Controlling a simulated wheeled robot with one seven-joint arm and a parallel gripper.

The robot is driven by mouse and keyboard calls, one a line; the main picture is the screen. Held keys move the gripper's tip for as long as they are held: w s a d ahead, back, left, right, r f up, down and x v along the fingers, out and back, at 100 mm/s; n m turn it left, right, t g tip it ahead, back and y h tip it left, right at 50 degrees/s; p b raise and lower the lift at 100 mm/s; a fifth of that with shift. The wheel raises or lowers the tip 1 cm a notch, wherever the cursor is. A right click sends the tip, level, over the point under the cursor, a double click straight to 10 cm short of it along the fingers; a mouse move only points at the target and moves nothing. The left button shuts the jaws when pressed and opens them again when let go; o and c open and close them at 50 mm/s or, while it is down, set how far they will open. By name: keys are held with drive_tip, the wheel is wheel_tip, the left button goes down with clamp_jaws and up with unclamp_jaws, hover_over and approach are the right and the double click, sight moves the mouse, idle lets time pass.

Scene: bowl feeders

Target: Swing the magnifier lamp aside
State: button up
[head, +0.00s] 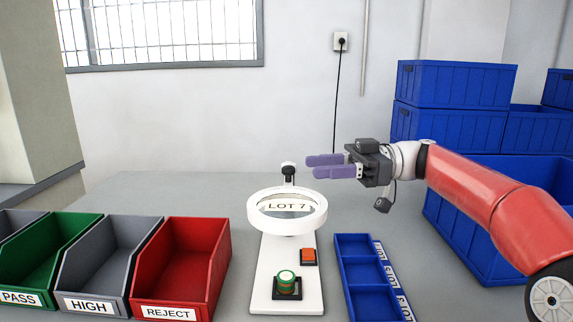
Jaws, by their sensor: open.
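The magnifier lamp (318,221) has a white ring head with a lens, and "LOT 7" lettering shows enlarged through it. Its ring hangs over the back part of a white base plate (261,292). A black joint (289,172) stands behind the ring. My gripper (324,167) has two purple fingers and is open and empty. It points left, above and right of the ring and close to the black joint in the picture. I cannot tell whether the fingers touch the lamp; they appear apart from it.
A blue divided tray (352,268) lies right. Red REJECT (220,270), grey HIGH (130,240) and green PASS (75,240) bins stand left. Blue crates (450,85) stack behind my arm.

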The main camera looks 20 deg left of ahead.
sight(288, 167)
drive_tip(key=x, duration=0.6)
drive_tip(key=shift+s+a, duration=0.25)
drive_tip(key=shift+a, duration=0.1)
clamp_jaws()
